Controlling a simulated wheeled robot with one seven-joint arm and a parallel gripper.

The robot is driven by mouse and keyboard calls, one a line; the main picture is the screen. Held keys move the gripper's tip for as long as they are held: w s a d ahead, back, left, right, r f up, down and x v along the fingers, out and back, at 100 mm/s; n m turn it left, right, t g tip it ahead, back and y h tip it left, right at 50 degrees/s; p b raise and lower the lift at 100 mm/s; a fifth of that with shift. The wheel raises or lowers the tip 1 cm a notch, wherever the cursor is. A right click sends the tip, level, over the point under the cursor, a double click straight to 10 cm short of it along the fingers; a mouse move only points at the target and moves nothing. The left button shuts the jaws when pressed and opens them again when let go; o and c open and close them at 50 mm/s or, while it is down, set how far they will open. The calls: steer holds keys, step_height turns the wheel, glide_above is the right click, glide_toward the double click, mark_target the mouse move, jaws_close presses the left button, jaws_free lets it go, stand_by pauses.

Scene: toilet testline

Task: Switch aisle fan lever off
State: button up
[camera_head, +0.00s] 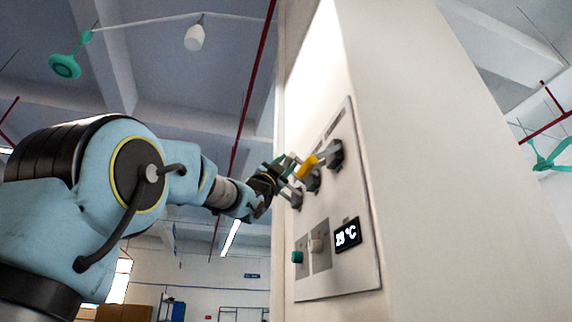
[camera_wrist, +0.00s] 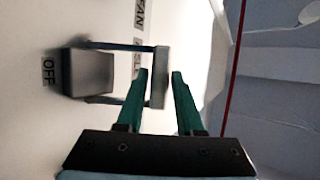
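The aisle fan lever shows close up in the wrist view, with a grey base block (camera_wrist: 88,72) on the panel and a grey crossbar handle (camera_wrist: 159,85) at the end of two arms. An "OFF" label (camera_wrist: 47,70) is beside the base, and a partly covered "FAN" label (camera_wrist: 141,14) is above. My gripper (camera_wrist: 159,73) has its green fingers apart, one on each side of the handle, with small gaps showing. In the head view my gripper (camera_head: 286,168) is at the panel's left levers and partly hides them.
The control panel (camera_head: 363,270) is on a pale pillar (camera_head: 430,190). A yellow handle (camera_head: 307,166) and a dark lever base (camera_head: 336,154) are close to my gripper.

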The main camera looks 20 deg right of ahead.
jaws_close()
stand_by(1.0)
